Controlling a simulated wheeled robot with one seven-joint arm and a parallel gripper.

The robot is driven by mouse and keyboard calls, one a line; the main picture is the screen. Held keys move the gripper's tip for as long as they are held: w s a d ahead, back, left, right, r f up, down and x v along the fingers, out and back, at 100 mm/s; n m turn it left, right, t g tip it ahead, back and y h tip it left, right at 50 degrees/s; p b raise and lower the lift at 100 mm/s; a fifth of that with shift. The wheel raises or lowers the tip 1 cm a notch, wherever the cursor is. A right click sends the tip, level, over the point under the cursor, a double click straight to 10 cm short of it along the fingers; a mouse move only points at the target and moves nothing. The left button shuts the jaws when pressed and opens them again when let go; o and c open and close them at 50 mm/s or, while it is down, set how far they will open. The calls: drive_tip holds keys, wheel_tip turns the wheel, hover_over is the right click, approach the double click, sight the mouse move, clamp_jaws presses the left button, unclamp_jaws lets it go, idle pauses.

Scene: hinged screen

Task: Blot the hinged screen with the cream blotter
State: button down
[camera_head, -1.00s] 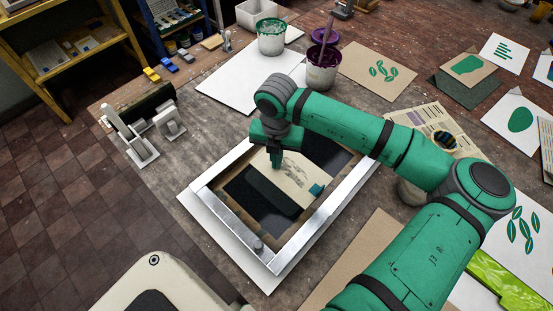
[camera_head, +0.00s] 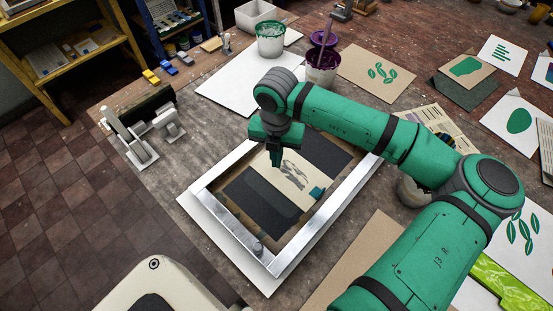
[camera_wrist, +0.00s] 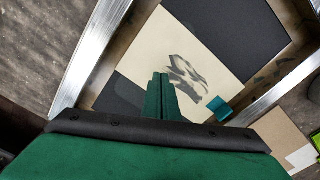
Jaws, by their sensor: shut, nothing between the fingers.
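The hinged screen (camera_head: 340,205) is a silver metal frame lying flat on the table over a white board. Inside it lies a dark sheet (camera_head: 330,152) crossed by a cream strip, which looks like the blotter (camera_head: 304,188). The cream blotter (camera_wrist: 160,50) has grey smudges and a teal tab (camera_head: 317,193) at one end. In the wrist view it lies flat across the dark area. My gripper (camera_head: 275,163) is over the cream strip inside the frame, fingers together and empty. In the wrist view the shut fingertips (camera_wrist: 160,76) point at the cream surface; contact cannot be told.
Hinge clamps (camera_head: 140,145) stand at the table's left edge. A green paint bucket (camera_head: 271,40) and a purple one (camera_head: 322,65) stand behind the frame. A newspaper (camera_head: 430,125) and printed sheets (camera_head: 377,70) lie to the right.

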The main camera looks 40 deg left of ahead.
sight(295, 168)
drive_tip(key=shift+w+d, duration=1.75)
drive_tip(key=shift+d, duration=0.3)
drive_tip(key=shift+w+f, duration=0.15)
drive_tip(key=shift+f, duration=0.35)
drive_tip(key=shift+f, duration=0.15)
drive_tip(key=shift+f, duration=0.4)
idle(0.7)
drive_tip(key=shift+r, duration=1.1)
